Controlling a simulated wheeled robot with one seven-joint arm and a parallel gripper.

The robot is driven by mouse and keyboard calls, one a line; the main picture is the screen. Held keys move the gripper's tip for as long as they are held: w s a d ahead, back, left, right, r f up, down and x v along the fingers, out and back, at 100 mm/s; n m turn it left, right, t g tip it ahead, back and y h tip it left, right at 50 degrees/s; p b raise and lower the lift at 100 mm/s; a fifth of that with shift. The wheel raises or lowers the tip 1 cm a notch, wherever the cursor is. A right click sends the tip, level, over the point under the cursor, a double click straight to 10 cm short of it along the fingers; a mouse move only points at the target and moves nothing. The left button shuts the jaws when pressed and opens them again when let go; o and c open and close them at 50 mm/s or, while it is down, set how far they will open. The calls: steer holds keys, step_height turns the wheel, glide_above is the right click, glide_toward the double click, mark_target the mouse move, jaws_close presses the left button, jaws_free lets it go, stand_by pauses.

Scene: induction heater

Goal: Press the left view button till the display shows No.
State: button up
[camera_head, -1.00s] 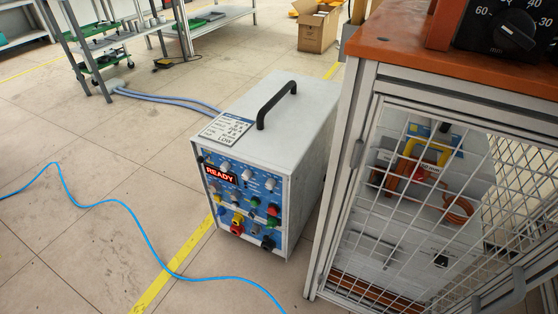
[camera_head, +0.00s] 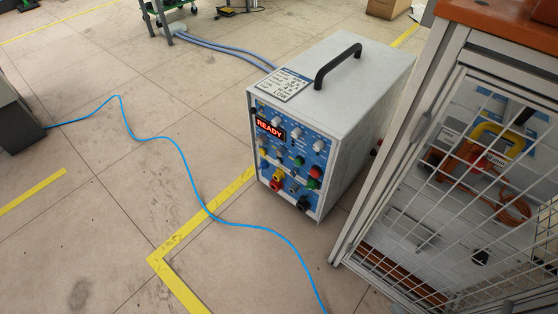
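The induction heater box (camera_head: 360,95) stands upright on the floor, a light grey cabinet with a black handle (camera_head: 338,64) on top. Its blue front panel (camera_head: 318,147) carries several white, red, green, yellow and black knobs and buttons. The display (camera_head: 270,129) at the panel's upper left shows READY in red letters. A label plate (camera_head: 281,85) lies on the top near the front edge. The left view button cannot be told apart from the other small controls at this size. My gripper is not in view.
A metal-framed cage (camera_head: 480,190) with an orange top (camera_head: 505,22) stands close to the heater's right side. A blue cable (camera_head: 185,170) runs across the floor before the heater. Yellow floor tape (camera_head: 172,243) marks the tiles. Open floor lies in front and left.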

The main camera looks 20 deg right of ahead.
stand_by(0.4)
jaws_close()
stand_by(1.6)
